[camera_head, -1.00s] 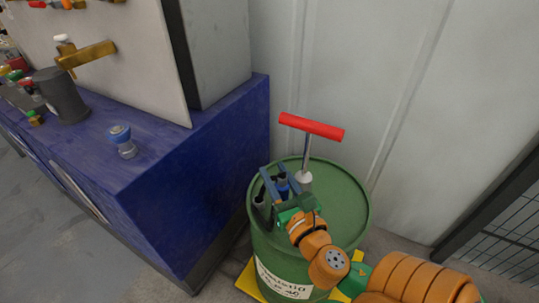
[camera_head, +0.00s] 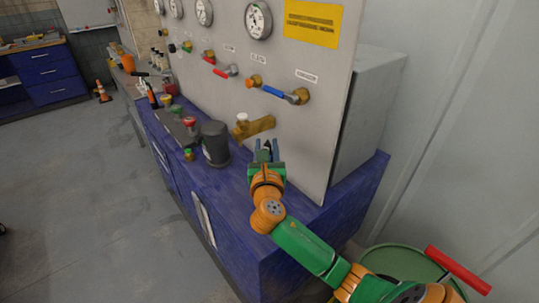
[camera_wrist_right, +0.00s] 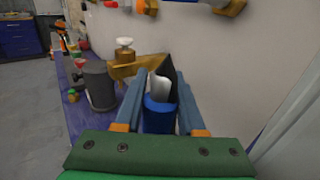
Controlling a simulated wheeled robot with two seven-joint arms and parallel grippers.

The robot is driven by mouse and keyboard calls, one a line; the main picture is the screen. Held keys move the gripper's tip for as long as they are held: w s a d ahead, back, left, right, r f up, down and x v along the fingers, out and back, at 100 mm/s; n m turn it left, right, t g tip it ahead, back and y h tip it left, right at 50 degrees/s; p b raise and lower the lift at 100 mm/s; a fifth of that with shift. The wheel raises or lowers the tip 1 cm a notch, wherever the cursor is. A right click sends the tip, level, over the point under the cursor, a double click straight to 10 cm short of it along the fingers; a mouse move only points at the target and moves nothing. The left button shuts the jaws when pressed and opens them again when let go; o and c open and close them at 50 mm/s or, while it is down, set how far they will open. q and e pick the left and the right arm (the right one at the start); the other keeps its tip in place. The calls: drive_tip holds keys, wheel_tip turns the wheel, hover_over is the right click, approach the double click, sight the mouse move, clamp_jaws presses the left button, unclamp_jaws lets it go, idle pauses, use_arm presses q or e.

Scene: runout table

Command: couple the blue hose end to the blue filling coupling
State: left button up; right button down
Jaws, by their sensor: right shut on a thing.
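My right gripper (camera_head: 267,150) is raised over the blue bench, in front of the white panel. In the right wrist view its two blue-grey fingers (camera_wrist_right: 158,88) are shut on a blue part with a pale grey piece, which I take to be the blue hose end (camera_wrist_right: 159,116). A black shape shows just beyond it; I cannot tell whether it belongs to the held part. In the head view the held part is mostly hidden by the fingers. The blue filling coupling cannot be made out now; the bench behind my right gripper is covered. My left gripper is not in view.
A brass fitting (camera_head: 254,126) with a white knob sticks out of the panel (camera_head: 330,120) close by. A dark grey pot (camera_head: 214,143) stands to its left. A blue-handled valve (camera_head: 275,92) is above. The green drum (camera_head: 395,260) with its red T-handle (camera_head: 458,269) is at lower right.

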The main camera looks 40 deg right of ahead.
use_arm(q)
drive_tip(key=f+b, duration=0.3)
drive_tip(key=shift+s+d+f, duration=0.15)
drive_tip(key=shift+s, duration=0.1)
use_arm(e)
drive_tip(key=f, duration=0.5)
drive_tip(key=shift+s+d+f, duration=0.2)
drive_tip(key=shift+s+f, duration=0.15)
use_arm(q)
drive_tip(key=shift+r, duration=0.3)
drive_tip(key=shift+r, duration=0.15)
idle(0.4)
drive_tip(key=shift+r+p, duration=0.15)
drive_tip(key=shift+p, duration=0.2)
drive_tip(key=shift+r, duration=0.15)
